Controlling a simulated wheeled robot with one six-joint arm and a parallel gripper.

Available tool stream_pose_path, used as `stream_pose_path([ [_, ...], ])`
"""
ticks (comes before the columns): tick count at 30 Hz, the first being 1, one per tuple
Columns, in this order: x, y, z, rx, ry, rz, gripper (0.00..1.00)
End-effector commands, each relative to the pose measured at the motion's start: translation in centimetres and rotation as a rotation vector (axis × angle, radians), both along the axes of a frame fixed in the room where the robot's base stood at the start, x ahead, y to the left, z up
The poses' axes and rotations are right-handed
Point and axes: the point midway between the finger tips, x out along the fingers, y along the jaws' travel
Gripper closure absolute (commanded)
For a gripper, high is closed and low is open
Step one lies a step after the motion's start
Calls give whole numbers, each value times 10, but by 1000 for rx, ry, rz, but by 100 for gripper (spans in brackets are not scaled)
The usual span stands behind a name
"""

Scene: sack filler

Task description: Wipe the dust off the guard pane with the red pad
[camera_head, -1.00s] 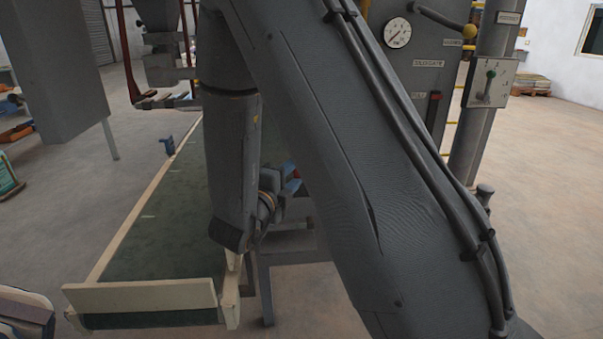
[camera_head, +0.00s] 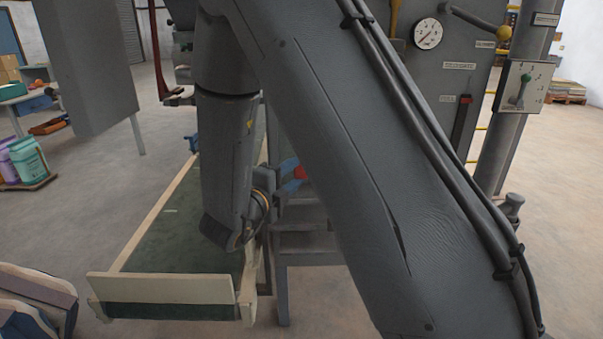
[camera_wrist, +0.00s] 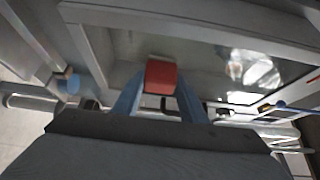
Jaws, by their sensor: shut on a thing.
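The red pad (camera_wrist: 160,77) is between the blue fingers of my gripper (camera_wrist: 158,92) in the wrist view, and the gripper is shut on it. In the head view my gripper (camera_head: 292,180) and a bit of the red pad (camera_head: 300,172) show past my arm, which hides much of the area. The guard pane (camera_wrist: 205,65) lies just beyond the pad in the wrist view, inside a grey frame. Its left part looks dull and its right part shows bright reflections. I cannot tell whether the pad touches the pane.
A green conveyor belt (camera_head: 165,250) with pale side rails runs along the left of my arm. A grey machine panel with a gauge (camera_head: 428,33) and a lever box (camera_head: 521,87) stands to the right. Sacks (camera_head: 38,300) lie at lower left. Open floor shows at far right.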

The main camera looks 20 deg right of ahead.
Motion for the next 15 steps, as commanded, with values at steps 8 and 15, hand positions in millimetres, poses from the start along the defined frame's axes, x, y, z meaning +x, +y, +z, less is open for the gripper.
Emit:
stream_pose_path([
  [8,5,17,0,0,0,1,86],
  [15,9,33,-1,-1,1,0,86],
])
